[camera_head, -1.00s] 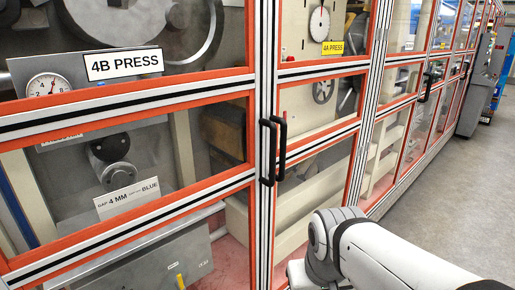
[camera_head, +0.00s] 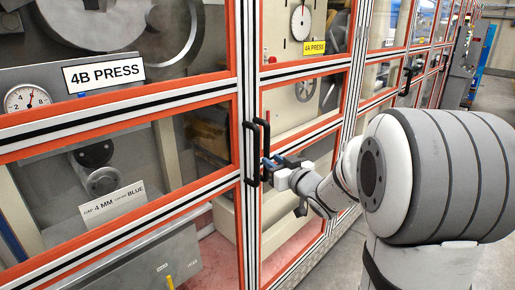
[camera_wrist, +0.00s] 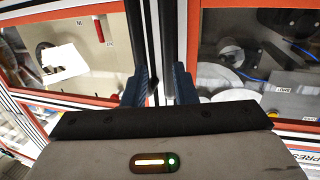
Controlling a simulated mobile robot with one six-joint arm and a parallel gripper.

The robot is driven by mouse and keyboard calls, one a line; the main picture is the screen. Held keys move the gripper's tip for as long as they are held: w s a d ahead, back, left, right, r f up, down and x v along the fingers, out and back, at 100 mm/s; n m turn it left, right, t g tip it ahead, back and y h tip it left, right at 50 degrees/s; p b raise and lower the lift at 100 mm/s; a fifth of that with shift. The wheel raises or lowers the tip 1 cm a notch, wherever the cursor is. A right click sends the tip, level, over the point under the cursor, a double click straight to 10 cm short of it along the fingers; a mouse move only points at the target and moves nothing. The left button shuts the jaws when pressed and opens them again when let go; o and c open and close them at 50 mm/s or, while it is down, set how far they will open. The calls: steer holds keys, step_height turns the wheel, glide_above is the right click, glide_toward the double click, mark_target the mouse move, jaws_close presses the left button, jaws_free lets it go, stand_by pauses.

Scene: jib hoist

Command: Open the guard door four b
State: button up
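The guard door of press 4B (camera_head: 120,114) is an orange-edged glazed door on the left of the head view and looks closed. Its sign reads 4B PRESS (camera_head: 103,73). Two upright black handles stand side by side at the door seam, a left one (camera_head: 251,153) on the 4B side and a right one (camera_head: 265,140). My gripper (camera_head: 270,165) is at the lower part of the right handle in the head view. In the wrist view my gripper (camera_wrist: 159,86) has its two blue-grey fingers apart, with a dark bar between or just beyond them. Whether they touch a handle is unclear.
More glazed guards run to the back right, with another black handle (camera_head: 405,81). My arm fills the right foreground. Grey floor (camera_head: 497,88) is open at the far right.

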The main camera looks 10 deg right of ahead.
mark_target(259, 152)
steer(key=shift+n+y, duration=0.3)
steer(key=shift+y, duration=0.3)
steer(key=x, duration=0.2)
steer(key=p+x, duration=0.1)
steer(key=x, duration=0.5)
steer(key=shift+s+a+r+p, duration=0.1)
steer(key=shift+a+r+p, duration=0.15)
steer(key=shift+p, duration=0.1)
steer(key=shift+c, duration=0.5)
jaws_close()
